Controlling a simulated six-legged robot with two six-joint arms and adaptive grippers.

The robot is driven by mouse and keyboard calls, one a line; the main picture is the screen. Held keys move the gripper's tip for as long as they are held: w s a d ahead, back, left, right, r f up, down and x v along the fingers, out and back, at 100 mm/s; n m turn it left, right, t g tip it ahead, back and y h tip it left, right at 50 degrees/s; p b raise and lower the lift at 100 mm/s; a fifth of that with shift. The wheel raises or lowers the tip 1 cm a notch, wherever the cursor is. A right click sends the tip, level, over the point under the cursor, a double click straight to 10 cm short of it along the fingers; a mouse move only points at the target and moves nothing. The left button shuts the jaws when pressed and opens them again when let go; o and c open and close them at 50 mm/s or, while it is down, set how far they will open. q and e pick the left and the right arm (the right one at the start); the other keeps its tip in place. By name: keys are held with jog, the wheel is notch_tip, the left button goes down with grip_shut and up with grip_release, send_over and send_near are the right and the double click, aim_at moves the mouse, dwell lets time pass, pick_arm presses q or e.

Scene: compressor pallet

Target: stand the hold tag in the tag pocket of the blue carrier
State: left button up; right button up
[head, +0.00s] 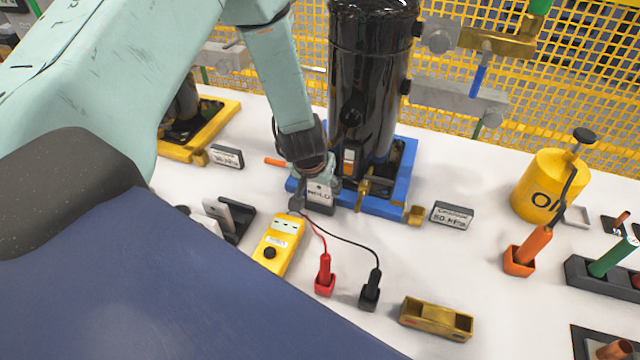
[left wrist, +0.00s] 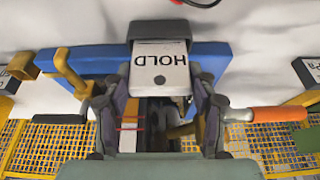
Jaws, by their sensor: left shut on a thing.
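The hold tag (head: 321,190) is a white card with black HOLD lettering, at the front left of the blue carrier (head: 405,172). My left gripper (head: 315,187) comes down from above and is shut on the tag. In the left wrist view the tag (left wrist: 160,66) appears upside down between my fingers (left wrist: 158,84). Its lower edge meets the dark grey tag pocket (left wrist: 158,30) at the carrier's front; how deep it sits in the pocket is unclear. The carrier (left wrist: 215,52) runs behind it. My right gripper is out of view.
A tall black compressor (head: 368,80) stands on the carrier close to my left gripper. An orange handle (head: 275,162) sticks out at the left. A yellow meter (head: 278,243) with red (head: 325,275) and black (head: 371,290) probes lies in front. A label block (head: 452,214) stands right.

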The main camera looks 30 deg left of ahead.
pick_arm(q)
jog(key=shift+f, duration=0.15)
jog(key=o, duration=0.5)
jog(key=shift+c, duration=0.2)
jog(key=o, duration=0.6)
jog(key=shift+c, duration=0.2)
jog(key=c, duration=0.4)
jog(key=shift+o, duration=0.2)
jog(key=shift+r+p, duration=3.55)
jog(key=shift+p, duration=0.35)
